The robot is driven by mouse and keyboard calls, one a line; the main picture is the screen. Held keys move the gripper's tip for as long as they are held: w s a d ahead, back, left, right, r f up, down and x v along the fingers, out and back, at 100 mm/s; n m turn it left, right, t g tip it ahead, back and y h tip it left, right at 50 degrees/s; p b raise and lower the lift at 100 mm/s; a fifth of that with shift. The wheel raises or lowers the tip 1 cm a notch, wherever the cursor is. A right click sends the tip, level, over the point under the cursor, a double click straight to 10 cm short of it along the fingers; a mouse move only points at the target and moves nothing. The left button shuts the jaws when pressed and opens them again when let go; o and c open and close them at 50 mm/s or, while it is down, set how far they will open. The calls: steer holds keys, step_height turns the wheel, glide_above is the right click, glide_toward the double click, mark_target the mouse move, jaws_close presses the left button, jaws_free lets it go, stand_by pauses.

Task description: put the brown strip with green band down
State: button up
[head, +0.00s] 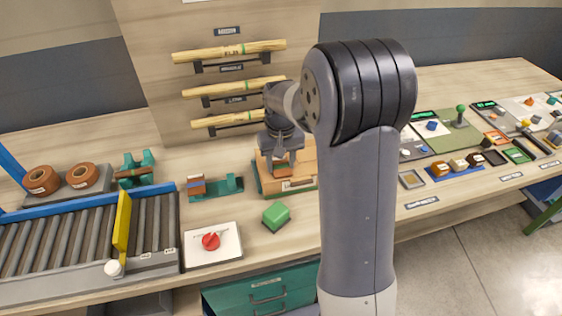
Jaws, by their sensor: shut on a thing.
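My gripper (280,152) points down over a wooden box with a green lower edge (300,185), right of the middle of the bench. It is shut on a small brown piece (281,168), most likely the brown strip with green band. The piece shows just below the fingers, at or inside the box's opening. It is small and partly covered by the fingers, so I cannot tell whether it touches the box. My arm hides what lies behind and to the right of the box.
A green block (276,215) lies in front of the box. To the left are a green holder with brown pieces (215,187), a red knob (211,241) and a roller conveyor (90,245). Turned wooden rods (228,51) hang on the panel behind. Small trays and blocks fill the right side.

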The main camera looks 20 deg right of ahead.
mark_target(281, 167)
steer(key=o, duration=0.8)
steer(key=shift+s+f, duration=0.3)
steer(key=shift+f, duration=0.25)
steer(key=shift+o, duration=0.5)
steer(key=shift+r, duration=0.2)
steer(key=shift+o, duration=0.3)
step_height(281, 167, up, 13)
steer(key=shift+w, duration=0.3)
steer(key=shift+r, duration=0.1)
